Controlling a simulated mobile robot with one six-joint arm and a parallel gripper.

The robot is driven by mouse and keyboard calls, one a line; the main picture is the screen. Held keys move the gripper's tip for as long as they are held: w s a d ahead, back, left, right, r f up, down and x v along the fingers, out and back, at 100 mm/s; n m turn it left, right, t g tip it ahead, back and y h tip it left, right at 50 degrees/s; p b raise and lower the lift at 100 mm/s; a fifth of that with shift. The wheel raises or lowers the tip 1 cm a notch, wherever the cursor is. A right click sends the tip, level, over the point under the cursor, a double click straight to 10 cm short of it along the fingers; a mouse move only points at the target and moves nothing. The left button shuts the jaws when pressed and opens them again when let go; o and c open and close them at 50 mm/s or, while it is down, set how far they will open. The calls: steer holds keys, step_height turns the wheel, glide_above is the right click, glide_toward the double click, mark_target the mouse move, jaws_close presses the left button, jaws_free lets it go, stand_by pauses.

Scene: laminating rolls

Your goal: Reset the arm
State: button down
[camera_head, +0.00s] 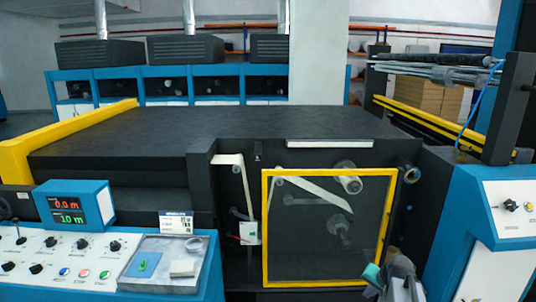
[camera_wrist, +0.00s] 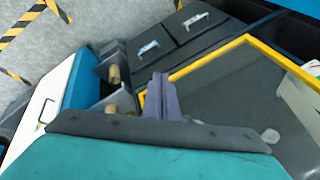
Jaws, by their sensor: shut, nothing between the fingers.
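My gripper shows in the wrist view (camera_wrist: 160,82) as two grey-purple fingers pressed together, with nothing between them. A teal part with a dark grey edge fills the bottom of that view in front of them. In the head view, my grey arm end with a teal piece shows at the bottom right, in front of the lower right corner of the yellow-framed window (camera_head: 266,230); the fingertips are not clear there. In the wrist view, the yellow frame (camera_wrist: 200,67) lies beyond and to the right of the fingers.
The black machine (camera_head: 210,130) has a wide flat top. A control panel (camera_head: 60,262) with a red and green display (camera_head: 70,207) and a grey tray (camera_head: 165,262) stand at left. A blue and white cabinet (camera_head: 510,215) stands at right. Striped floor (camera_wrist: 60,45) shows in the wrist view.

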steer(key=s+a+f+n+g, duration=0.35)
steer(key=s+a+f, duration=0.25)
steer(key=s+a, duration=0.3)
steer(key=s+a+f+n+g, duration=0.2)
steer(key=s+a+f+n, duration=0.2)
steer(key=s+a+f, duration=0.55)
steer(key=s+a+f+g+b, duration=0.1)
steer(key=s+f+g+b, duration=0.4)
steer(key=s+f, duration=1.8)
steer(key=f+b, duration=0.1)
steer(key=b, duration=0.4)
steer(key=shift+s+a+f+h, duration=0.15)
steer(key=shift+s+f+h, duration=0.2)
steer(key=shift+h, duration=0.05)
steer(key=shift+g, duration=0.25)
